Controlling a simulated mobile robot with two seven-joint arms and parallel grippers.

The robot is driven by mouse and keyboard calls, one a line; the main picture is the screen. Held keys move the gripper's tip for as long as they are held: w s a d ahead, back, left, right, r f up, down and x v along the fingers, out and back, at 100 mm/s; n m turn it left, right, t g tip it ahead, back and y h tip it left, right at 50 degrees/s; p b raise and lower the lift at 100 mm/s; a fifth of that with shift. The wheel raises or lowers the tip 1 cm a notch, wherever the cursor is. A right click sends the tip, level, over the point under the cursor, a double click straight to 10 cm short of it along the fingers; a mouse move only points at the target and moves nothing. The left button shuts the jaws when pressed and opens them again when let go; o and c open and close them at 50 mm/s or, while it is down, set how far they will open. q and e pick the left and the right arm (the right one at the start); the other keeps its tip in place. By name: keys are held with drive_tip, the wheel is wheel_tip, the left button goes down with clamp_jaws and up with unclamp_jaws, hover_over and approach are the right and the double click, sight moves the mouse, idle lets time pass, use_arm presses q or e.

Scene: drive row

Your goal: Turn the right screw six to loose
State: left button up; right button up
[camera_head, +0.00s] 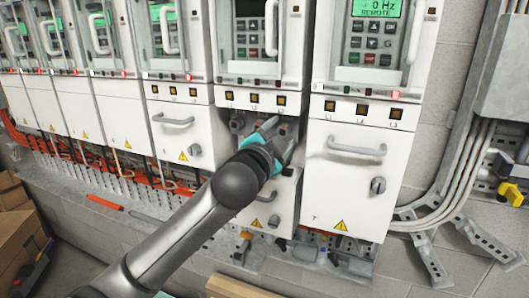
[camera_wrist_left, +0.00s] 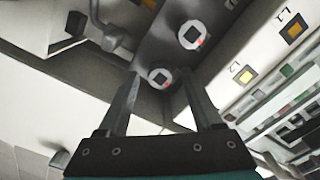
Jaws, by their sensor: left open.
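Two round screws show in the wrist view, each with a pale face and a small red mark, set in a grey recessed strip. By the picture's turn, the right screw (camera_wrist_left: 158,77) is the lower-left one and the left screw (camera_wrist_left: 192,35) the upper one. My left gripper (camera_wrist_left: 158,78) is open; its fingertips frame the right screw, and contact cannot be told. In the head view my left gripper (camera_head: 277,128) reaches into the opening of the unit left of unit 7 and hides most of it. My right gripper is not in view.
Unit 7 (camera_head: 345,200), with a handle and a knob, stands just right of my arm. A lower white panel (camera_head: 286,205) lies below the opening. Conduits (camera_head: 445,190) run down the wall at right. Orange cables (camera_head: 140,185) and brackets lie low along the row.

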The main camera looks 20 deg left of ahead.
use_arm(q)
drive_tip(key=s+p, duration=0.4)
drive_tip(key=s, duration=1)
drive_tip(key=shift+a, duration=0.3)
